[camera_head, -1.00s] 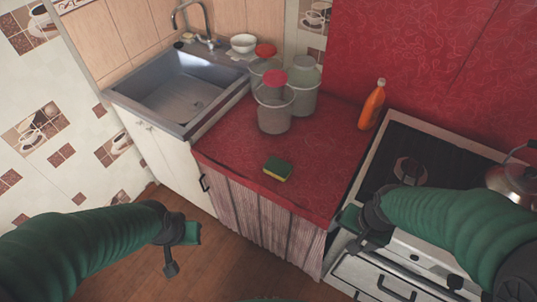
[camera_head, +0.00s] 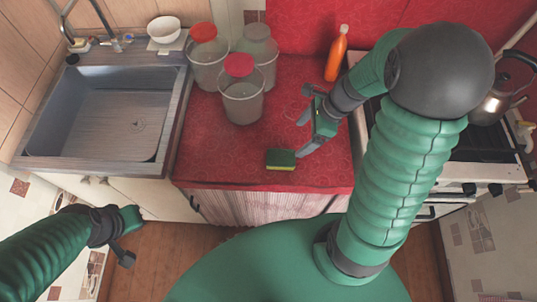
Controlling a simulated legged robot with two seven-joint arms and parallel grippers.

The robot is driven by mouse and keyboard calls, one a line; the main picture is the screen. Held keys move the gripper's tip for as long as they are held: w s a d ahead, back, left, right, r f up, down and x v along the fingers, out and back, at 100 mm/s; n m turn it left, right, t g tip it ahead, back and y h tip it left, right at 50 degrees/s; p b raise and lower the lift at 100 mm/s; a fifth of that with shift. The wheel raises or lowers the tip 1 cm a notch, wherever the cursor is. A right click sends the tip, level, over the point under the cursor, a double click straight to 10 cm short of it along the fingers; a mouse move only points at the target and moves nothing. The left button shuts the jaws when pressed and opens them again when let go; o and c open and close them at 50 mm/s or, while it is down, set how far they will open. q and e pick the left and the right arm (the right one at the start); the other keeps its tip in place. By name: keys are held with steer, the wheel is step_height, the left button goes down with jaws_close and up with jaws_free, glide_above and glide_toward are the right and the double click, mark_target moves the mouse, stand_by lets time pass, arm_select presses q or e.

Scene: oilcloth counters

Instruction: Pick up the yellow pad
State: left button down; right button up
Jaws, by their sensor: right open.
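The yellow pad (camera_head: 281,160) is a small sponge with a dark green top and a yellow side. It lies flat on the red counter (camera_head: 225,165) near its front edge. My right gripper (camera_head: 301,133) is open and empty, just right of and a little behind the pad in the head view. Its near finger appears close to the pad's right end; whether they touch cannot be told. My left gripper (camera_head: 132,238) is over the floor in front of the sink cabinet, away from the pad, and its opening is unclear.
Several clear containers, two with red lids (camera_head: 239,66), stand behind the pad. An orange bottle (camera_head: 336,55) stands at the back right. The sink (camera_head: 105,115) is left, the stove (camera_head: 480,150) right. A white bowl (camera_head: 164,29) sits behind the sink. Counter left of the pad is clear.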

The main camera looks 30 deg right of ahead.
steer(key=b, duration=0.2)
glide_toward(283, 157)
steer(key=f, duration=0.2)
steer(key=shift+w+d+f, duration=0.35)
steer(key=shift+d+f, duration=0.05)
steer(key=a+f, duration=0.1)
steer(key=a+f+b, duration=0.1)
steer(key=a+f, duration=0.1)
steer(key=a, duration=0.1)
steer(key=shift+w+f, duration=0.3)
steer(key=shift+w, duration=0.05)
steer(key=b+x, duration=0.1)
steer(key=x, duration=0.1)
steer(key=shift+f, duration=0.3)
steer(key=shift+w+d+f, duration=0.1)
steer(key=shift+d+f, duration=0.15)
steer(key=shift+d, duration=0.35)
steer(key=shift+a+r, duration=0.1)
steer(key=shift+a, duration=0.3)
steer(key=c, duration=1.4)
arm_select(q)
steer(key=f, duration=0.1)
steer(key=d+f, duration=0.1)
steer(key=f, duration=0.2)
steer(key=shift+s+d+f, duration=0.1)
steer(key=shift+d+f, duration=0.15)
steer(key=shift+d, duration=0.1)
arm_select(e)
steer(key=shift+d, duration=0.2)
